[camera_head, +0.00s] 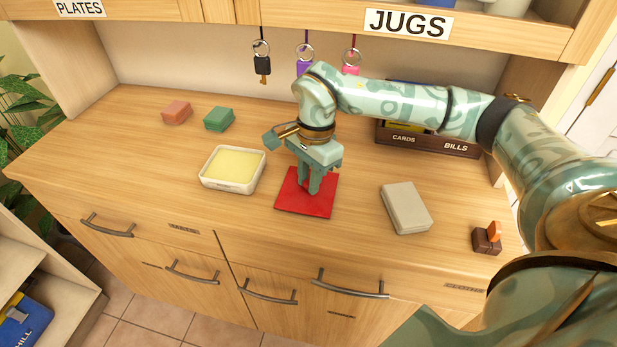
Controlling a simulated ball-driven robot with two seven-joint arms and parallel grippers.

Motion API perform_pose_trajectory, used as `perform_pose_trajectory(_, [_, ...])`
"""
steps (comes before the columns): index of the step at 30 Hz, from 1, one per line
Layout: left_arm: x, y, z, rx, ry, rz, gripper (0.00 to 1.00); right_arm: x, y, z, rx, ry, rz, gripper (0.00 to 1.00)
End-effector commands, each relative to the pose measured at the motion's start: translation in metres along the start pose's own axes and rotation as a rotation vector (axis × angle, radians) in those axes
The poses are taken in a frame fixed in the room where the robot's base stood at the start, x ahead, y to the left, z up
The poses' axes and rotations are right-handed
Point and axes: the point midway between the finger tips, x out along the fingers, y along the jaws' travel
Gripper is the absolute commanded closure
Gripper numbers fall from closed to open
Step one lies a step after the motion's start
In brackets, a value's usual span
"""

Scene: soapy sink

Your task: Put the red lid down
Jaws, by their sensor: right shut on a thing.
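The red lid (304,206) is a flat square at the middle of the wooden counter, below my right gripper (310,188). The right gripper points down and is shut on the lid near its centre; the fingers hide the part they grip. The lid looks level and lies at or very close to the counter top; I cannot tell whether it touches. My left gripper is not in view.
An open white tub (204,184) with yellow contents stands just left of the lid. A grey box (406,208) stands to the right, a brown block (486,240) farther right. Pink (176,112) and green (219,118) blocks sit back left. A letter rack (425,139) stands behind my arm.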

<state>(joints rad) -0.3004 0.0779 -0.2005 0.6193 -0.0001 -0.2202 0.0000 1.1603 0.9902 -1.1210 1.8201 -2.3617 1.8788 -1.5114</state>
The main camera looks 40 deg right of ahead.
Motion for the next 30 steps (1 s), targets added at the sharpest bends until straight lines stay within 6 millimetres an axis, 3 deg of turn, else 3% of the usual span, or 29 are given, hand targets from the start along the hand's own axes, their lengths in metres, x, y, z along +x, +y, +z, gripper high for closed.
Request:
perform_pose_trajectory(3, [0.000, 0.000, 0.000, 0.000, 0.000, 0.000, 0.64, 0.002, 0.000, 0.000, 0.001, 0.000, 0.001, 1.00])
perform_pose_trajectory(4, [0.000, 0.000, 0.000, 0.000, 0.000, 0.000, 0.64, 0.003, 0.000, 0.000, 0.001, 0.000, 0.001, 0.77])
perform_pose_trajectory(6, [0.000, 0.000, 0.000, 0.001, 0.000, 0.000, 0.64, 0.002, 0.000, 0.000, 0.001, 0.000, 0.001, 0.58])
perform_pose_trajectory(17, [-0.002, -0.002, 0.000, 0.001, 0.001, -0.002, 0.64, -0.004, 0.000, 0.000, 0.000, 0.000, -0.002, 0.58])
perform_pose_trajectory(30, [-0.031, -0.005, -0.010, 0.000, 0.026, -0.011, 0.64, -0.100, 0.000, 0.001, 0.001, 0.000, -0.004, 0.58])
